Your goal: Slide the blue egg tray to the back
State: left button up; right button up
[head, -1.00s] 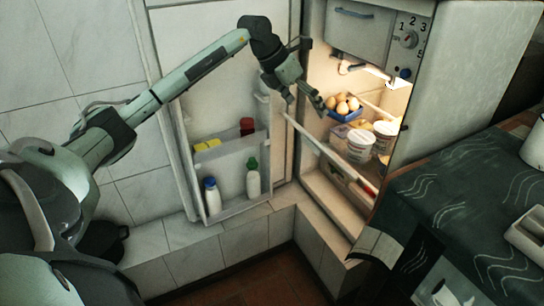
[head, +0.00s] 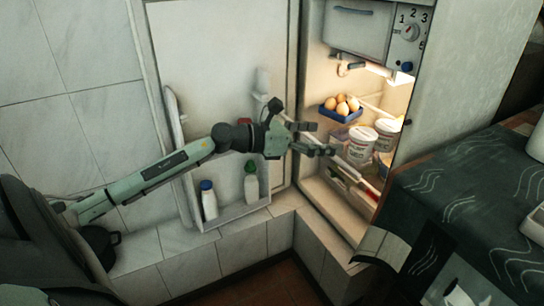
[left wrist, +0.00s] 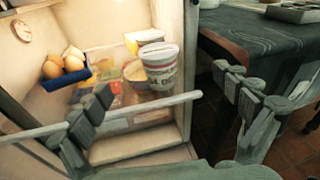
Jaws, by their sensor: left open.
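The blue egg tray (head: 341,111) holds several brown eggs and sits on the fridge shelf, toward its left side. It also shows in the left wrist view (left wrist: 66,79) at the upper left. My left gripper (head: 330,139) is open and empty at the fridge opening, in front of and a little below the tray in the head view. It is apart from the tray. In the left wrist view its two fingers (left wrist: 170,118) are spread wide, with the shelf's front rail (left wrist: 160,110) showing between them. My right gripper is not in view.
White tubs (head: 361,142) stand on the shelf to the right of the tray. The open fridge door (head: 220,70) with bottles (head: 251,183) is at the left. A table with a dark patterned cloth (head: 465,200) stands at the right.

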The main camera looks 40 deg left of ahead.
pick_arm(q)
jog(key=s+a+f+n+t+y+b, duration=0.1)
jog(key=s+a+f+n+t+y, duration=0.1)
jog(key=a, duration=0.3)
jog(key=s+a+f+n+t+y+b, duration=0.1)
jog(key=s+a+f+n+t+y, duration=0.1)
jog(key=s+a+f+y, duration=0.1)
jog(key=s+a+y, duration=0.1)
jog(key=a+y, duration=0.1)
jog(key=shift+a+b, duration=0.35)
jog(key=shift+f, duration=0.1)
